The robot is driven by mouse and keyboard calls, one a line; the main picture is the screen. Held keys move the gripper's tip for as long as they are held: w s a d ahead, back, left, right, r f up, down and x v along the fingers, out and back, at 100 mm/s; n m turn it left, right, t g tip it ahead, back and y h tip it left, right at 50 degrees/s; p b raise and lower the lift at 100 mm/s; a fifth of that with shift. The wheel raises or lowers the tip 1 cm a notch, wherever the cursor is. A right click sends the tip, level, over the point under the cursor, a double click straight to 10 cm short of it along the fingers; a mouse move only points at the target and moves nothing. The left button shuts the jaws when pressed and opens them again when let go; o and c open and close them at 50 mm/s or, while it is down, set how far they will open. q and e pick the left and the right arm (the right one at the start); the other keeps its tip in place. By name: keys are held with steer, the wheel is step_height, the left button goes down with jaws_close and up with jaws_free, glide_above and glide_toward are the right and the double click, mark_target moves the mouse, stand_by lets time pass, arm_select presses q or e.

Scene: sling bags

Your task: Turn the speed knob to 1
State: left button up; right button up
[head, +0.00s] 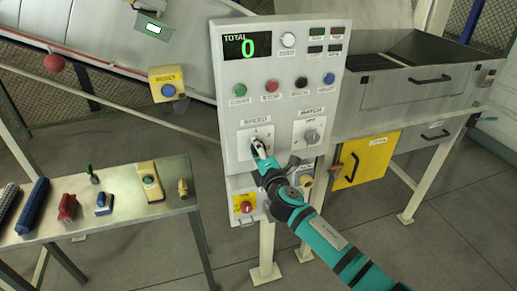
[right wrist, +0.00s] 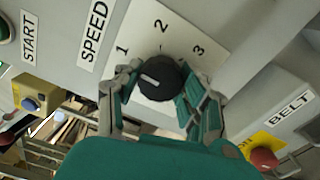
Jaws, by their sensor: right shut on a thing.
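The speed knob (right wrist: 167,88) is a round black dial on a white plate (right wrist: 180,38) marked 1, 2 and 3. In the right wrist view its short white mark lies left of the knob's middle and slants a little up, on the side of the 1. My right gripper (head: 261,149) reaches the panel (head: 232,96) from below, its fingers on either side of the knob and shut on it. In the head view the gripper mostly hides the knob. My left gripper is not in view.
Coloured buttons, such as the red stop button (head: 271,86), sit above, and a red button on yellow (head: 246,207) is below. The display (head: 247,47) reads 0. A table (head: 120,215) with several items stands left.

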steer(key=shift+f, duration=0.1)
stand_by(0.5)
steer(key=o, duration=1.2)
steer(key=v, duration=1.2)
